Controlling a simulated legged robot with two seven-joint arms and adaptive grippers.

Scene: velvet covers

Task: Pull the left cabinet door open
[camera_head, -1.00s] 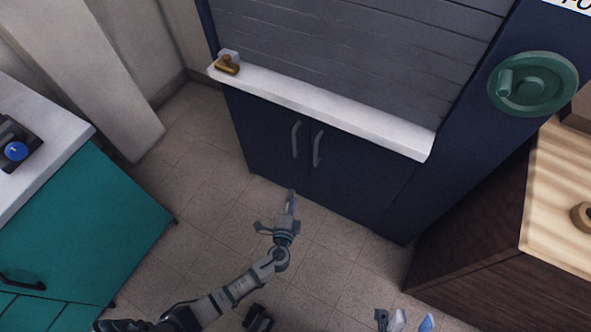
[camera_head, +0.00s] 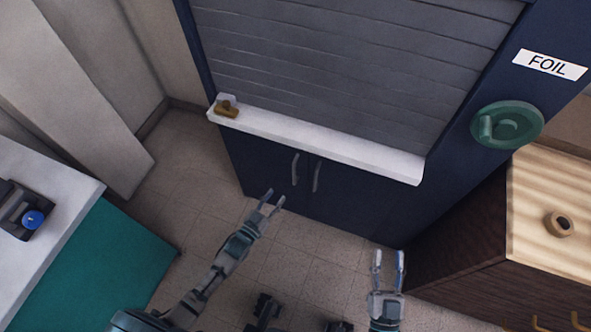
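The dark blue cabinet stands ahead under a white ledge. Its left door (camera_head: 262,165) and right door (camera_head: 350,205) look shut, each with a grey vertical bar handle near the middle seam. The left door's handle (camera_head: 295,169) is in plain view. My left gripper (camera_head: 272,199) is open and empty, below and a little left of that handle in the picture, apart from it. My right gripper (camera_head: 387,258) is open and empty, over the floor in front of the cabinet's right side.
The white ledge (camera_head: 320,148) juts out above the doors, with a brass latch (camera_head: 227,107) at its left end. A teal counter unit (camera_head: 100,265) stands left, a wooden cabinet (camera_head: 460,240) right. A green wheel (camera_head: 507,124) is at upper right.

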